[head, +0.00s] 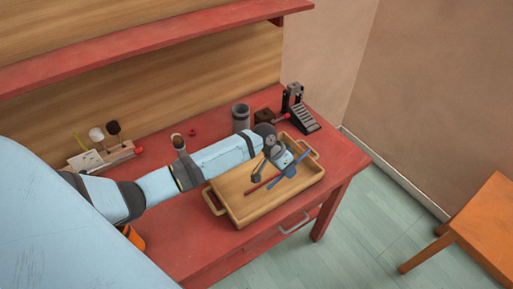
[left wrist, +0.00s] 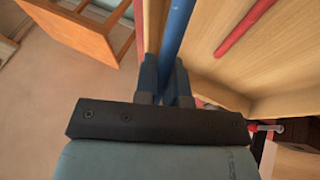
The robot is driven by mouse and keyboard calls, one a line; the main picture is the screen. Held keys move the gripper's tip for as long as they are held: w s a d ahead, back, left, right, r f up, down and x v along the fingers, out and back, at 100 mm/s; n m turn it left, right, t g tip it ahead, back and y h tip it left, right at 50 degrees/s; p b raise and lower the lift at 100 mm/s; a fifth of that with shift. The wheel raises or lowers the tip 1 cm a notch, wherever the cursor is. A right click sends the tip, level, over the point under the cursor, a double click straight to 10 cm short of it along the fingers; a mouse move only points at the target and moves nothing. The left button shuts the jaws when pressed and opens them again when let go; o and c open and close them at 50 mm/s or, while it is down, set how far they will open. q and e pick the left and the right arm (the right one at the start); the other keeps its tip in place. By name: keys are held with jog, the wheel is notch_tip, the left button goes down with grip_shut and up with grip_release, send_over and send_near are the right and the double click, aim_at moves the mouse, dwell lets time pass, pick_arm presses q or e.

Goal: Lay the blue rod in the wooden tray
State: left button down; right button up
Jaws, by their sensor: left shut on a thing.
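The blue rod (head: 303,160) is held at an angle over the right part of the wooden tray (head: 240,216). My left gripper (head: 287,170) reaches in from the left above the tray and is shut on the rod. In the left wrist view, the blue rod (left wrist: 176,28) runs between the two fingers of my left gripper (left wrist: 165,82), with the tray floor (left wrist: 215,60) behind it. I cannot tell whether the rod touches the tray. My right gripper is not in view.
A red stick (head: 258,185) lies in the tray; it also shows in the left wrist view (left wrist: 243,29). Behind the tray stand a grey cylinder (head: 241,117) and a black pedal (head: 298,110). A holder with mallets (head: 103,156) is at the left. A red shelf (head: 150,42) overhangs the back.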

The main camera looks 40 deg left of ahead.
aim_at(256, 169)
pick_arm(q)
jog(key=a+r+g+y, duration=0.2)
jog(key=a+g, duration=0.2)
jog(key=a, duration=0.9)
notch_tip(256, 169, down, 7)
jog(key=b, duration=0.7)
jog(key=shift+w, duration=0.15)
jog(key=shift+f+b, duration=0.3)
jog(key=shift+f, duration=0.1)
jog(key=shift+r, duration=0.1)
jog(key=c, duration=1.1)
grip_release()
